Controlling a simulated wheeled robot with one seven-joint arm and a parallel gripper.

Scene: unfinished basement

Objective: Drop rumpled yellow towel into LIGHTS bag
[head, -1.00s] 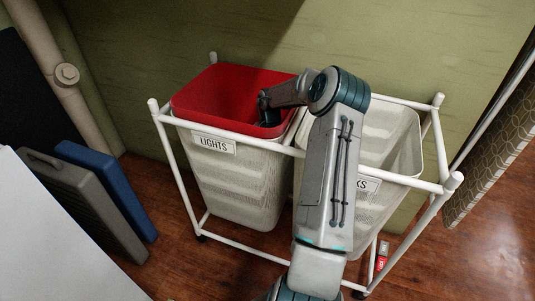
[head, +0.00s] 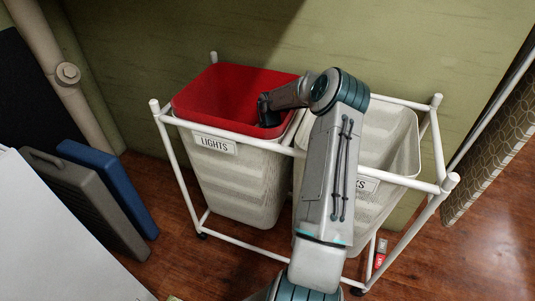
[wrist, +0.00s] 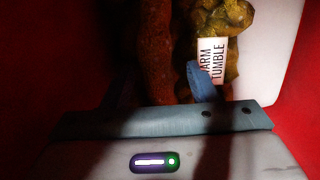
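The LIGHTS bag (head: 235,175) is the left hamper, off-white mesh outside with a red lining, hung in a white frame. My gripper (head: 268,112) reaches down inside its red opening; its fingertips are hidden in the head view. In the wrist view, the rumpled yellow towel (wrist: 237,18) is beyond my gripper (wrist: 160,85), with a white WARM TUMBLE tag. Its left part looks orange-brown in shadow. One blue finger shows beside the tag; the other side is dark. I cannot tell whether the fingers grip the towel or are apart from it.
A second hamper (head: 385,150), with a label partly hidden by my arm, hangs to the right in the white frame (head: 250,137). A blue panel (head: 110,185) and a grey case (head: 85,195) lean at the left. Wooden floor shows around the frame.

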